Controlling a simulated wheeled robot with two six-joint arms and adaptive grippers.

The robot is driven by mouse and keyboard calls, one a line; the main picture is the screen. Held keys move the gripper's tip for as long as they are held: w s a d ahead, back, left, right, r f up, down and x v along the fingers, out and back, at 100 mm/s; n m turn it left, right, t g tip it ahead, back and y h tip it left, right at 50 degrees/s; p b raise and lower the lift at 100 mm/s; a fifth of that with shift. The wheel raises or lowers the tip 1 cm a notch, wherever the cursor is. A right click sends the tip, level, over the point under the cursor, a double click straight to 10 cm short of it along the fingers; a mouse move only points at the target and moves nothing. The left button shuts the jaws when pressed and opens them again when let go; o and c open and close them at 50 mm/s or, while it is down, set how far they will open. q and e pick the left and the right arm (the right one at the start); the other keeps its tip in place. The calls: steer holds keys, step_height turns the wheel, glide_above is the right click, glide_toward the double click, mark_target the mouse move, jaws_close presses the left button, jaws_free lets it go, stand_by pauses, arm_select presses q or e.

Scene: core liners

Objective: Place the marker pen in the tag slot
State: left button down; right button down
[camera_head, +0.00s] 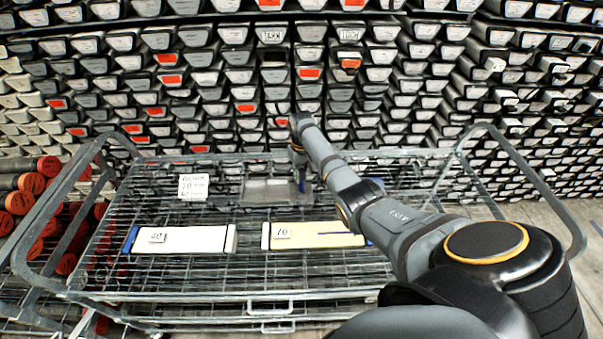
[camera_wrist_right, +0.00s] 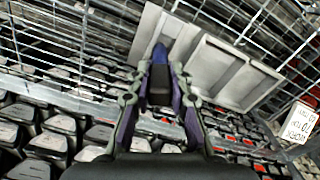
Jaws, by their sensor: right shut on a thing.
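The marker pen shows in the right wrist view as a dark body with a blue end (camera_wrist_right: 160,54), held between my right gripper's fingers (camera_wrist_right: 160,88). My right gripper (camera_head: 299,168) is shut on the pen over the far part of the wire cart, and the blue end points down in the head view. The grey metal tray (camera_head: 262,192) lies on the cart by the pen. In the wrist view the tray (camera_wrist_right: 234,72) has a wide part and a narrower part, and the pen's end overlaps the narrower part. I cannot tell whether it touches. My left gripper is not in view.
A white label card (camera_head: 193,187) stands left of the tray. Racks of core boxes (camera_head: 220,75) fill the back. Red-ended tubes (camera_head: 32,183) are stacked at left.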

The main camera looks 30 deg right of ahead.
steer(key=shift+f, duration=0.2)
steer(key=c, duration=1.5)
jaws_free()
steer(key=shift+o, duration=1.4)
steer(key=shift+r, duration=0.2)
step_height(320, 180, up, 12)
steer(key=shift+b, duration=0.8)
